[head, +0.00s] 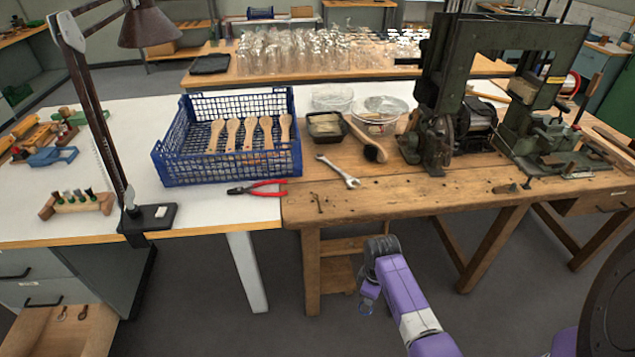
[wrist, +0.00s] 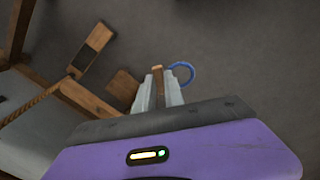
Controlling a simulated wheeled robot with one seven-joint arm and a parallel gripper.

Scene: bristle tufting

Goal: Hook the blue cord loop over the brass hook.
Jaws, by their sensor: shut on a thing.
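My gripper (head: 369,292) hangs low in front of the wooden bench, below its top. In the wrist view my gripper (wrist: 163,88) is shut on a slim wooden handle (wrist: 158,76), whose end shows between the fingertips. The blue cord loop (wrist: 190,73) stands out to the right of the fingertips as an open ring. In the head view the loop (head: 366,310) is small and faint below the gripper. A small thin brownish piece (head: 319,204) near the bench's front edge may be the brass hook, but it is too small to be sure.
The wooden bench (head: 400,200) holds a wrench (head: 338,171), a dark-bristled brush (head: 366,143) and a green machine (head: 435,130). A blue crate (head: 225,170) with wooden handles and red pliers (head: 262,189) lie to the left. The floor before the bench is clear.

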